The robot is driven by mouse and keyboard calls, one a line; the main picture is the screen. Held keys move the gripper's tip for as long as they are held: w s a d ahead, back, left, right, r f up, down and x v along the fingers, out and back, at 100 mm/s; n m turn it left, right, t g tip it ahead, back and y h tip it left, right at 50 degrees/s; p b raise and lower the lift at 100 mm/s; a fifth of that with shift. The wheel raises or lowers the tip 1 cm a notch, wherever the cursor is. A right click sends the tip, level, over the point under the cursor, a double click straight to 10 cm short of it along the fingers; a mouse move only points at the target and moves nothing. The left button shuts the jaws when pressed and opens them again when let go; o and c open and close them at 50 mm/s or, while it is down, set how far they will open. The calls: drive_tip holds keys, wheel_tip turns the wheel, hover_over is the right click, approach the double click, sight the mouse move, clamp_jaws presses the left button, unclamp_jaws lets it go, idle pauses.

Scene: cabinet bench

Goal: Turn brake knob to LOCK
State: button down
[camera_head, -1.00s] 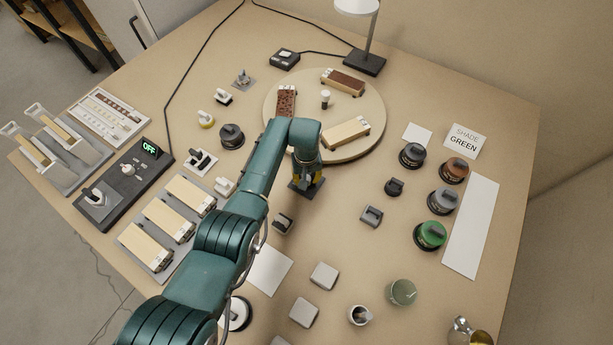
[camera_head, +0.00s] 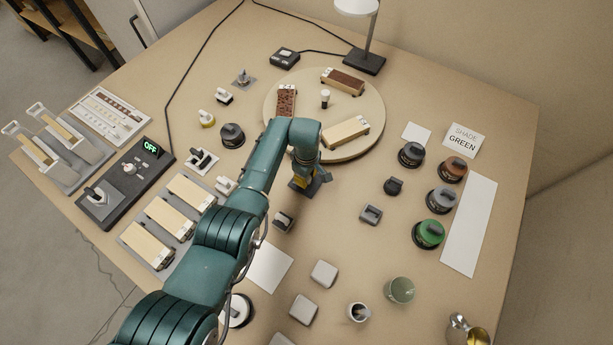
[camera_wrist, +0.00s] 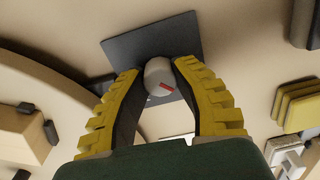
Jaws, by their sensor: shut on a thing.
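A round pale grey knob (camera_wrist: 158,76) with a red pointer line stands on a dark square plate (camera_wrist: 135,40) in the wrist view. My gripper (camera_wrist: 156,68) has its yellow-padded fingers shut on the knob, one on each side. No LOCK lettering is readable. In the head view my gripper (camera_head: 304,182) is low over the bench, just in front of the round turntable (camera_head: 371,127). The knob is hidden there by my gripper.
The turntable carries several wooden blocks and a small upright peg (camera_head: 325,98). Left is a dark control box (camera_head: 120,185) with an OFF display. A small dark-topped switch (camera_head: 283,221) sits close in front.

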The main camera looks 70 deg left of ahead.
drive_tip(key=shift+s+f+n, duration=0.1)
drive_tip(key=shift+f+n, duration=0.05)
drive_tip(key=shift+n, duration=0.15)
idle(0.4)
drive_tip(key=c, duration=0.7)
unclamp_jaws()
drive_tip(key=shift+c, duration=0.2)
wheel_tip(320, 180, up, 12)
